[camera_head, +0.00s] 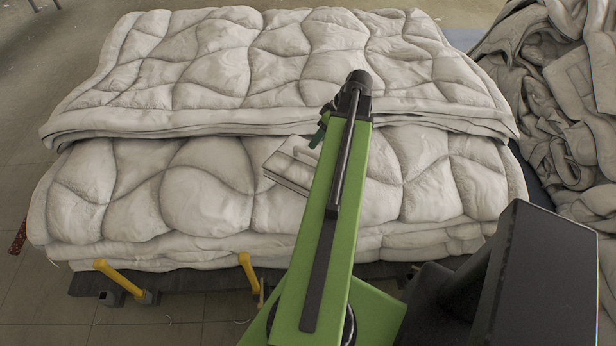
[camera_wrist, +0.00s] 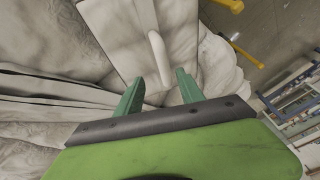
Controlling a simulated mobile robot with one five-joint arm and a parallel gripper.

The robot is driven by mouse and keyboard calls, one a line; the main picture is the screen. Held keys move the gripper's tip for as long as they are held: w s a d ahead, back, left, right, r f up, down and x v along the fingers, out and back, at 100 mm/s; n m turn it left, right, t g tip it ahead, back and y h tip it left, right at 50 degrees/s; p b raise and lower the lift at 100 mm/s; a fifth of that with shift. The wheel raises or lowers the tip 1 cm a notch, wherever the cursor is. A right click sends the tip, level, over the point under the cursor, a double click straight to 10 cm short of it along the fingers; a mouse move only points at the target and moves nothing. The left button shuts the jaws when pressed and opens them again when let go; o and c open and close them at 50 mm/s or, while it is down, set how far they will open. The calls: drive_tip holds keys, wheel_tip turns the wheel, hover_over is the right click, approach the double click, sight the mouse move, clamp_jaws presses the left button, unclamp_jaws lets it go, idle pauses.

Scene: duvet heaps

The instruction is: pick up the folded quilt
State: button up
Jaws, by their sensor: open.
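Large off-white quilted bedding lies folded in two thick layers, an upper one (camera_head: 290,70) at the back and a lower one (camera_head: 205,195) in front. A small flat off-white folded piece (camera_head: 290,168) with layered edges lies on the lower layer, partly hidden by my arm; I cannot tell which is the folded quilt. In the wrist view, a pale flat panel (camera_wrist: 125,25) bears a rounded white bar (camera_wrist: 158,55). My gripper (camera_wrist: 159,80) is open, its green fingers on either side of the bar's near end; contact is unclear. The head view mostly hides the fingers.
The bedding rests on a dark low frame (camera_head: 190,283) with yellow posts (camera_head: 118,277) at its front edge. A crumpled grey-beige heap (camera_head: 560,100) lies at the right. Bare tiled floor (camera_head: 40,300) shows at the left and front. A shelf-like rack (camera_wrist: 295,95) shows at the wrist view's right.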

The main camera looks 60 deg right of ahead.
sight(308, 151)
drive_tip(key=b+x, duration=0.1)
drive_tip(key=x, duration=0.1)
drive_tip(key=shift+f, duration=0.3)
drive_tip(key=shift+w, duration=0.1)
drive_tip(key=b+x, duration=0.4)
drive_tip(key=x, duration=0.1)
drive_tip(key=shift+a+f+b, duration=0.1)
drive_tip(key=shift+a+b, duration=0.2)
drive_tip(key=shift+a, duration=0.1)
drive_tip(key=shift+r, duration=0.2)
clamp_jaws()
idle(0.4)
